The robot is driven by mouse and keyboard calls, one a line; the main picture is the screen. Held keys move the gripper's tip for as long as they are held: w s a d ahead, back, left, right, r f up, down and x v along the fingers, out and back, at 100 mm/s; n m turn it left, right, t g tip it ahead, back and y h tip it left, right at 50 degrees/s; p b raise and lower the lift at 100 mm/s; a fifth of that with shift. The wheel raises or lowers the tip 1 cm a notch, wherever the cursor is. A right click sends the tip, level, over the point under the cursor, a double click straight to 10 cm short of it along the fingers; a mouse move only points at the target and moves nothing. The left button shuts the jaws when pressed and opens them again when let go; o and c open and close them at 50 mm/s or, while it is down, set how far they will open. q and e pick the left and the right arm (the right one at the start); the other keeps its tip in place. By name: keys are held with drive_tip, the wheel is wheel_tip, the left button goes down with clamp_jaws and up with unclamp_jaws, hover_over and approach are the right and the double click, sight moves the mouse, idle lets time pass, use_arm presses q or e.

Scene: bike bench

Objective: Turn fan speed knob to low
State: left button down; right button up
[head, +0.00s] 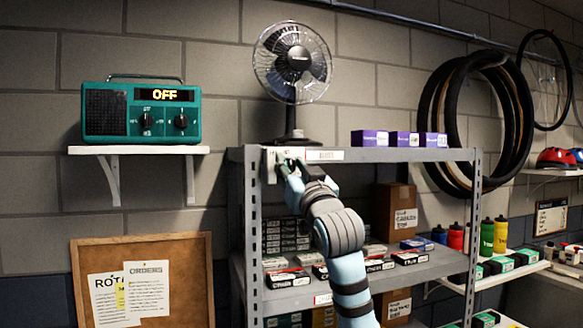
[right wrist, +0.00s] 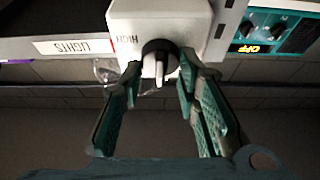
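The fan speed knob (right wrist: 160,58) is a round dark knob with a white pointer on a white control box (right wrist: 158,18). The word HIGH shows upside down on the box, left of the knob in the right wrist view. In the head view the box (head: 270,160) is at the top left of the metal shelf front; my gripper hides the knob there. My right gripper (head: 290,166) is at the box. In the right wrist view its fingers (right wrist: 160,70) are open, one on each side of the knob, with gaps visible. The fan (head: 293,62) stands on the shelf above. My left gripper is not in view.
The grey metal shelf (head: 400,154) holds purple boxes (head: 388,139) on top and small boxes below. A LIGHTS label (right wrist: 75,46) is beside the control box. A teal radio (head: 140,112) showing OFF sits on a wall shelf at left. Tyres (head: 440,120) hang at right.

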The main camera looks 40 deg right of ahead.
drive_tip(key=c, duration=0.3)
drive_tip(key=shift+c, duration=0.2)
